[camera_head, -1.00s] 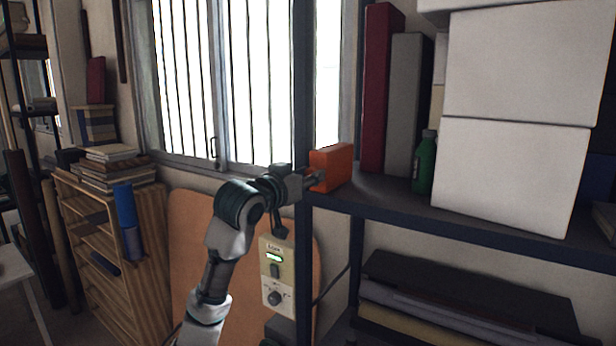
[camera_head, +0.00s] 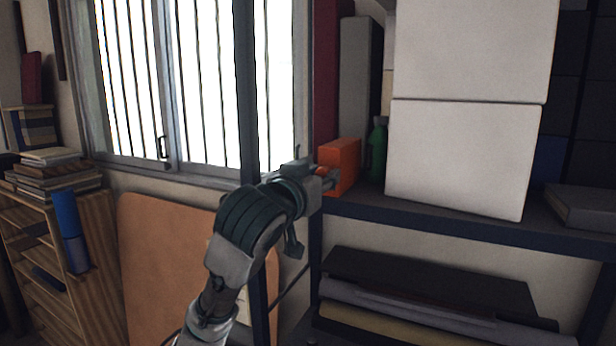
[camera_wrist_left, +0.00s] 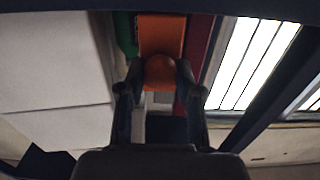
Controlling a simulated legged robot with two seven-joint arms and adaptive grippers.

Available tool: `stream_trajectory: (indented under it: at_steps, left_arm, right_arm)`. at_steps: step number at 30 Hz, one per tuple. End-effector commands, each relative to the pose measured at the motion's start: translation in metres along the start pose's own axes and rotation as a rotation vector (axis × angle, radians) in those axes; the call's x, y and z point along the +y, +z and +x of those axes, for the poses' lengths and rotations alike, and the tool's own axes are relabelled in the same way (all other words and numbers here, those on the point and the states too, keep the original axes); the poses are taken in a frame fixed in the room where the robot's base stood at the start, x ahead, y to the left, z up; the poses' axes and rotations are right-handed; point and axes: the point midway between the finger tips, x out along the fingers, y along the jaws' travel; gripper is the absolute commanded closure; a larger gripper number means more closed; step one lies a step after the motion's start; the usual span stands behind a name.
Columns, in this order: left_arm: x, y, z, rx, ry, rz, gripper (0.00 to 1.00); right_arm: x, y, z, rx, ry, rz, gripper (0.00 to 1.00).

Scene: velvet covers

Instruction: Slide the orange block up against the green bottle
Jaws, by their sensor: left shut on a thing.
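The orange block (camera_head: 341,163) sits on the dark shelf near its left end. A round orange knob (camera_wrist_left: 160,72) on its near face shows in the left wrist view. My left gripper (camera_head: 325,179) is shut on this knob. The green bottle (camera_head: 377,150) stands upright just right of the block, partly behind it in the head view. A green strip of it (camera_wrist_left: 125,34) shows beside the block (camera_wrist_left: 161,34) in the left wrist view. The two look very close; I cannot tell if they touch. My right gripper is not in view.
Two stacked white boxes (camera_head: 460,160) stand right of the bottle. A grey binder (camera_head: 356,85) and a dark red one (camera_head: 325,70) stand behind the block. A dark shelf post rises beside my left arm. A flat grey box (camera_head: 587,207) lies at the shelf's right.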

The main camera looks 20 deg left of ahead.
Motion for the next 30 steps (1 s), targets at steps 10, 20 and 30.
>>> stream_trajectory:
  at_steps: [10, 20, 30]
  left_arm:
    - [-0.001, -0.002, 0.000, 0.005, -0.001, 0.000, 0.42]
    - [-0.001, -0.002, -0.007, 0.004, -0.001, 0.000, 0.42]
    - [-0.002, -0.001, -0.075, 0.007, 0.000, 0.001, 0.42]
  right_arm:
    - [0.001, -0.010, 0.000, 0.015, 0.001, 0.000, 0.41]
    - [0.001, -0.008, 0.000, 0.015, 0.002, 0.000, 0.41]
    - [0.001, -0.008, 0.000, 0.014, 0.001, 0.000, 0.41]
